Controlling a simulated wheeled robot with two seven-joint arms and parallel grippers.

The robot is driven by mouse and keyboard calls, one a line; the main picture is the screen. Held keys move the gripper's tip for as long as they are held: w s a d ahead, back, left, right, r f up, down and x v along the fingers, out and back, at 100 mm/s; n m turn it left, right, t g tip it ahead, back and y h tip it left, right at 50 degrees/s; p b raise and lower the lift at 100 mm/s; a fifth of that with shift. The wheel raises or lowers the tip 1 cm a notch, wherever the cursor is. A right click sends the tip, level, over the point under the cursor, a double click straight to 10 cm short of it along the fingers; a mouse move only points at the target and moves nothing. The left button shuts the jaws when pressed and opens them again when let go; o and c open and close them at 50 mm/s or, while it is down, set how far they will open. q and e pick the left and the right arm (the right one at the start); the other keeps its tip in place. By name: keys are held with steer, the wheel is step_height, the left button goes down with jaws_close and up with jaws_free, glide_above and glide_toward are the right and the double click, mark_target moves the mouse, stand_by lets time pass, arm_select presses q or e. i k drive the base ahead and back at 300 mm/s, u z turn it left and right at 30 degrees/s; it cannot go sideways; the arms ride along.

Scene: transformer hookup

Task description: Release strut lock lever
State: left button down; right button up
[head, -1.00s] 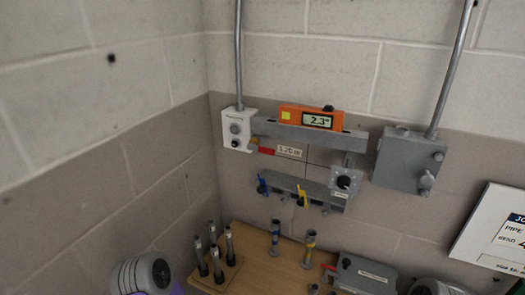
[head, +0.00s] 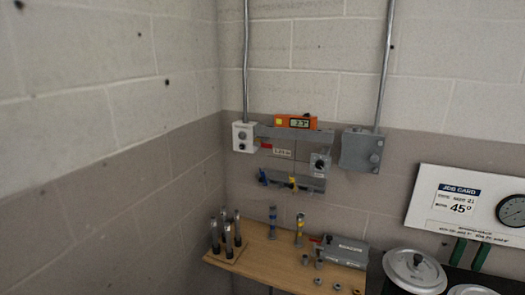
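A grey strut (head: 293,133) runs level along the back wall with an orange digital level (head: 296,122) on top. A lower grey strut rail (head: 310,183) hangs below it, carrying a small blue lever-like clamp (head: 263,177) and a yellow one (head: 292,183). A small red piece (head: 266,146) sits beside a label under the upper strut's left end. Which of these is the lock lever I cannot tell at this size. Neither of my grippers is in view.
A wooden shelf (head: 262,260) below holds a rack of dark tubes (head: 226,235), two upright fittings and a grey box (head: 343,251). Round silver objects (head: 413,270) stand at right. Grey boxes with conduits (head: 361,150) flank the strut. A job card board (head: 462,205) is at right.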

mark_target(256, 143)
steer(key=z, duration=0.05)
steer(key=k, duration=0.15)
steer(key=u, duration=0.6)
steer(key=i, duration=1.45)
steer(key=z, duration=0.9)
